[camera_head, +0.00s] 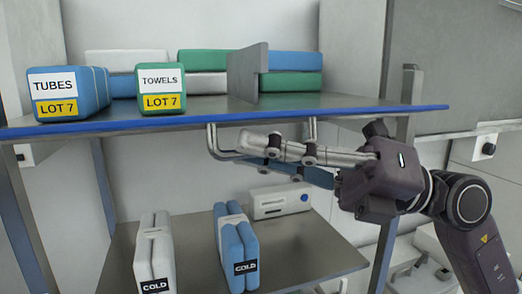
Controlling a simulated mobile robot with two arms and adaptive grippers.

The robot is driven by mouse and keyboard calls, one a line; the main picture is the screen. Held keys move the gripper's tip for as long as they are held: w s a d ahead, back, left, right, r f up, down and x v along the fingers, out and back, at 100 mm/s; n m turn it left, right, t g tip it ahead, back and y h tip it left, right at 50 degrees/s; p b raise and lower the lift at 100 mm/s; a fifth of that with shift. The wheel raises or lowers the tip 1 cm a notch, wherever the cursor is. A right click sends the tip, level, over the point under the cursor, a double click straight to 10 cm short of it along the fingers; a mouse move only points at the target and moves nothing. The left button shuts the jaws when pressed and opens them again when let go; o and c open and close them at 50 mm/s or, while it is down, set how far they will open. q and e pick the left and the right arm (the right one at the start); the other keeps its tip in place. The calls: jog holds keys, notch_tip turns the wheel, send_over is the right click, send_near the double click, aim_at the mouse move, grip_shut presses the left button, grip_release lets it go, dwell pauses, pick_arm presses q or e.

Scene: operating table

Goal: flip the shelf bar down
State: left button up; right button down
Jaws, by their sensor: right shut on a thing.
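The shelf bar (213,141) is a bent grey metal bar under the front of the upper shelf (330,113). Its left leg hangs from the shelf's underside, and its second leg (312,128) shows further right. My right gripper (272,153) reaches in from the right, below the shelf edge, and is shut on the bar. Its fingers overlap the bar and hide part of it, so the exact contact is hard to see. My left gripper is not in view.
Boxes labelled TUBES (56,84) and TOWELS (160,80) stand on the upper shelf, left of a grey divider (245,73). Two packs labelled COLD, one white (153,250) and one blue (236,245), stand on the lower shelf (190,235). A white box (280,201) sits behind them.

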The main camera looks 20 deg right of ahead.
jog(key=shift+f+n+b, duration=0.25)
jog(key=shift+n+b, duration=0.05)
jog(key=shift+b, duration=0.2)
jog(key=w+f+n+g+b, duration=0.1)
jog(key=n+g+b, duration=0.4)
jog(key=n, duration=0.5)
jog(key=w+f+n+g+y+b, duration=0.1)
jog(key=w+n+g+b, duration=0.3)
jog(key=n+b, duration=0.5)
jog(key=shift+w+a+f+n+g, duration=0.15)
jog(key=shift+w+f+n+g, duration=0.15)
jog(key=shift+f+n+g, duration=0.35)
jog(key=shift+r+n, duration=0.15)
jog(key=shift+n, duration=0.1)
jog(key=c, duration=2.3)
grip_release()
